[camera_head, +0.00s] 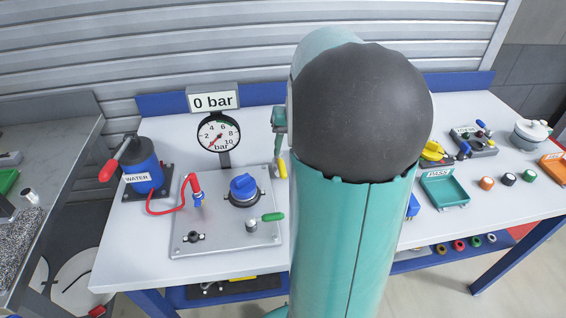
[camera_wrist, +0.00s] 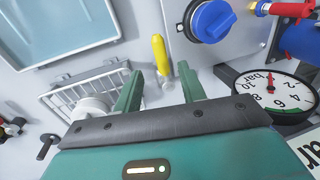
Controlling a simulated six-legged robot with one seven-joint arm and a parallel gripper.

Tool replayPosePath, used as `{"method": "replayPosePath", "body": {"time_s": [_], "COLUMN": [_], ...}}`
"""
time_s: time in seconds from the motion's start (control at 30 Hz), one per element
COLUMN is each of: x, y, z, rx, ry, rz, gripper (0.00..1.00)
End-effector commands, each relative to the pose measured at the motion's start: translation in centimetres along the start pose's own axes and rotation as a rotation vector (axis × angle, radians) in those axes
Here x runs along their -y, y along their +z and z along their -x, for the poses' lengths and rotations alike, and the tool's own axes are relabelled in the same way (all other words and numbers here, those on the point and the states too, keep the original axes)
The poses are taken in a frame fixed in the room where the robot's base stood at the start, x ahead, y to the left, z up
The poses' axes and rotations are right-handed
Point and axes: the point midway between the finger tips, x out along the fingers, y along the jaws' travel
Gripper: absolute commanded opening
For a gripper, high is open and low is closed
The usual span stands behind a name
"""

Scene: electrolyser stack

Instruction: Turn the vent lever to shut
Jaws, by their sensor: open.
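A lever with a yellow handle (camera_wrist: 160,55) lies ahead of the fingertips in the wrist view, its handle pointing up in the picture. In the head view the yellow handle (camera_head: 282,168) shows at the right edge of the metal plate (camera_head: 185,244). A second lever with a green handle (camera_head: 271,217) stands on the plate's front right part. No readable label tells which is the vent lever. My gripper (camera_wrist: 161,82) is open, with the yellow lever in line with the gap between its fingers. I cannot tell whether they touch. My arm hides the area right of the plate.
A blue knob (camera_head: 243,186) sits on the plate, also in the wrist view (camera_wrist: 212,20). A pressure gauge (camera_head: 219,134) stands behind under a "0 bar" display (camera_head: 213,100). A wire basket (camera_wrist: 75,95) lies beside the fingers. A WATER pump (camera_head: 142,172) stands left.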

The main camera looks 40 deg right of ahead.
Motion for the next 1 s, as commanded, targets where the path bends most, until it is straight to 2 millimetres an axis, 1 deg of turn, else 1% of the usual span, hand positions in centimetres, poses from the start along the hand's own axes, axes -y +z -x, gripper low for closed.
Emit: {"method": "replayPosePath", "body": {"time_s": [0.03,0.1,0.2,0.3,0.43,0.67,0.7,0.77,0.8,0.9,1.0], "x": [0.0,0.1,0.1,0.2,0.2,0.2,0.2,0.2,0.2,0.2,0.2], "y": [0.1,0.0,0.0,-0.1,-0.2,-0.2,-0.2,-0.2,-0.2,-0.2,-0.2], "z": [-1.1,-2.5,-4.1,-5.3,-6.0,-6.1,-6.1,-6.1,-6.1,-6.1,-6.0], "rx": [0.004,0.004,0.004,0.002,0.001,0.000,0.000,0.000,0.000,0.000,0.000], "ry": [-0.001,-0.001,-0.001,-0.001,0.000,0.000,0.000,0.000,0.000,0.000,0.000], "rz": [0.000,0.001,0.001,0.002,0.003,0.003,0.003,0.003,0.003,0.003,0.003], "gripper": [0.41,0.41,0.41,0.41,0.41,0.41,0.39,0.27,0.19,0.00,0.00]}}
